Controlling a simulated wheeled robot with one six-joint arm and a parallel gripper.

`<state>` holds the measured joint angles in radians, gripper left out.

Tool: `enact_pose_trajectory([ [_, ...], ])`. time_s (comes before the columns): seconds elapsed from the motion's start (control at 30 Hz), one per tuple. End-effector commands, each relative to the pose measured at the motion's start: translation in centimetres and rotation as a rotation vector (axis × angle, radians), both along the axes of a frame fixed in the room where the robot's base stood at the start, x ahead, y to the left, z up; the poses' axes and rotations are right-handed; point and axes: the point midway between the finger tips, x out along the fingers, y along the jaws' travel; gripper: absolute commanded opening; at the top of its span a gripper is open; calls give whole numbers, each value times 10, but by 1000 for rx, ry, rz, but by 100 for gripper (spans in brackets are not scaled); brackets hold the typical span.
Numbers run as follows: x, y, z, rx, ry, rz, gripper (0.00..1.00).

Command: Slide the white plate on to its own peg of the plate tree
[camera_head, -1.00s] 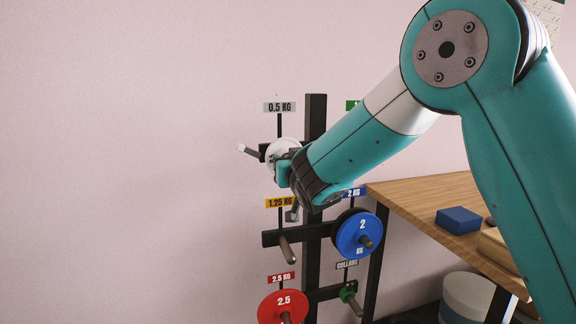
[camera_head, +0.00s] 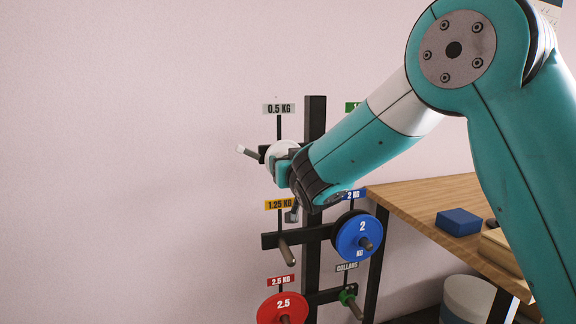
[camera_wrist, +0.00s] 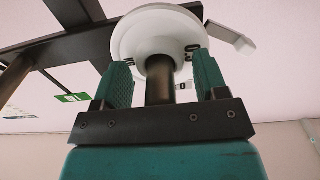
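The white plate (camera_head: 280,152) is at the 0.5 KG place at the top left of the plate tree. It also shows in the wrist view (camera_wrist: 133,28), where the brown peg (camera_wrist: 159,85) comes out of its middle toward my palm, so the plate is around the peg. My gripper (camera_wrist: 162,70) has one teal finger on each side of the peg, with the tips at the plate's raised hub. The arm hides part of the plate tree (camera_head: 314,108).
A blue 2 KG plate (camera_head: 352,243) and a red 2.5 plate (camera_head: 276,309) hang lower on the tree. The 1.25 KG peg (camera_head: 287,252) is bare. A grey bar with a white tip (camera_head: 247,151) sticks out left of the white plate. A wooden table (camera_head: 420,193) stands at right.

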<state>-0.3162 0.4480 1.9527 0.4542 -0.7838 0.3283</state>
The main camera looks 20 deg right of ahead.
Motion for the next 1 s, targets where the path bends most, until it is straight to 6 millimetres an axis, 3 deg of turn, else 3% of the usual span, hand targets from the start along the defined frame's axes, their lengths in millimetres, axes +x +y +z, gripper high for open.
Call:
enact_pose_trajectory([
  [0.33, -2, 0, -3, -1, 7, 0, 78],
  [0.47, -13, 1, -3, 0, 5, 2, 78],
  [1.0, -140, 1, -5, 1, 1, 5, 78],
])
